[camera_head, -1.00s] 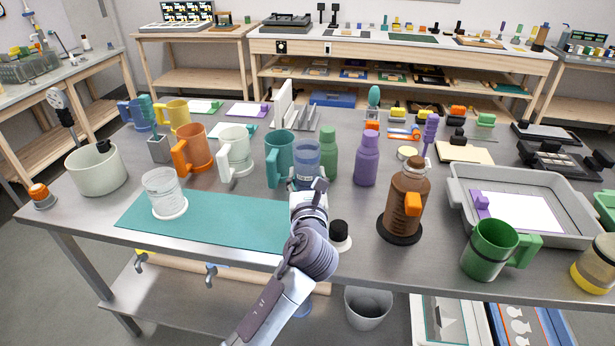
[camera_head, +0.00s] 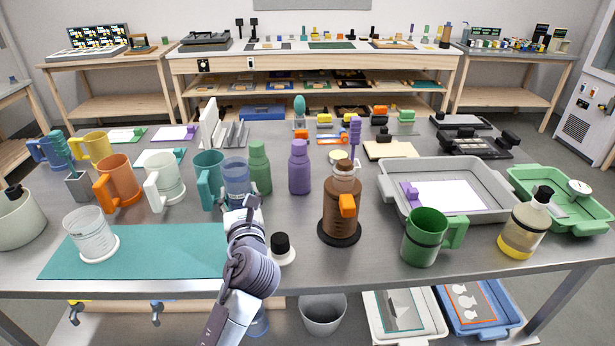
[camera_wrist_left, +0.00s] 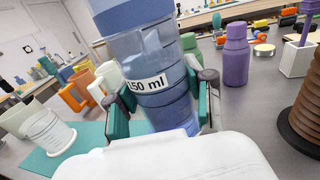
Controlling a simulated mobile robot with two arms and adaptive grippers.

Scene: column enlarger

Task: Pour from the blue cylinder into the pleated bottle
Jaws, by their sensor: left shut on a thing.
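The blue cylinder (camera_head: 236,173) is translucent and upright, between the teal mug and the green bottle in the head view. My left gripper (camera_head: 243,206) is shut around its side. In the left wrist view the cylinder (camera_wrist_left: 150,60) carries a "150 ml" label, and the gripper's teal-padded fingers (camera_wrist_left: 160,108) press on both sides. Its base is hidden, so I cannot tell whether it touches the table. The pleated bottle (camera_head: 342,205) is brown and ribbed, with an orange tag, upright on a black round base to the right. It also shows at the wrist view's right edge (camera_wrist_left: 303,110). My right gripper is out of view.
A green bottle (camera_head: 259,168) and a purple bottle (camera_head: 299,168) stand right of the cylinder. A teal mug (camera_head: 209,172) is close on its left. A black-capped white item (camera_head: 281,250) sits before the pleated bottle. A grey tray (camera_head: 445,215) and green mug (camera_head: 422,238) stand right.

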